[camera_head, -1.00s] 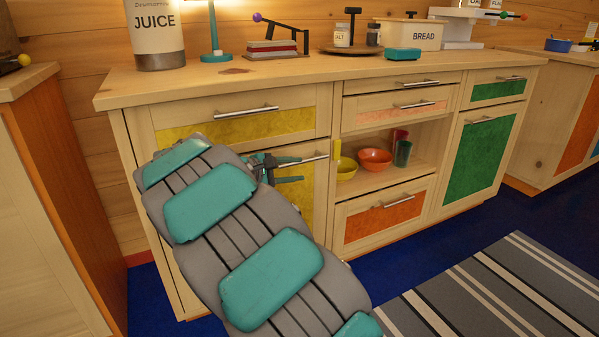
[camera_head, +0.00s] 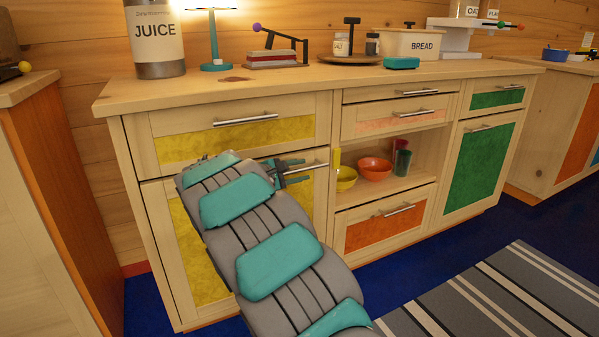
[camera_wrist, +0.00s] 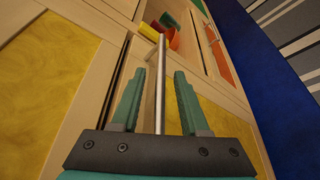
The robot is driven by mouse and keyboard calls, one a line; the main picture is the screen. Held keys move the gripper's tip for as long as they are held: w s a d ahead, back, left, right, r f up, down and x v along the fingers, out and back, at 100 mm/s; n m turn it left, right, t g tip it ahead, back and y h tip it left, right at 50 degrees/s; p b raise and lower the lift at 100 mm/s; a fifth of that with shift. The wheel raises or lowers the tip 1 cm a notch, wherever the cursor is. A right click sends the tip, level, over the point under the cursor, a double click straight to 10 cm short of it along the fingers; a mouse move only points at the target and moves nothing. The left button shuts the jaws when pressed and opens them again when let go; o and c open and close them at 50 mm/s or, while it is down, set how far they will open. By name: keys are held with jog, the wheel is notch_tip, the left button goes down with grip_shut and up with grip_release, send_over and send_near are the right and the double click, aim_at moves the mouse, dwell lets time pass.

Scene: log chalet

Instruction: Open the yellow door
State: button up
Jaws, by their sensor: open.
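The yellow door (camera_head: 200,255) is the lower left front of the wooden cabinet, under a yellow drawer (camera_head: 240,137). It looks shut, though my arm covers much of it. Its metal bar handle (camera_head: 312,167) lies near its top right corner. My gripper (camera_head: 292,171) is open at this handle, partly hidden behind my arm in the head view. In the wrist view the handle (camera_wrist: 161,90) runs lengthwise between the two teal fingers of my gripper (camera_wrist: 159,74). A gap shows between the bar and each finger.
An open shelf with a yellow bowl (camera_head: 346,179), an orange bowl (camera_head: 375,169) and cups is right of the door. An orange drawer (camera_head: 385,226) sits below it. Another cabinet (camera_head: 45,210) stands close at the left. A striped rug (camera_head: 480,300) covers floor at right.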

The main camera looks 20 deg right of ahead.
grip_shut()
dwell(0.3)
dwell(1.1)
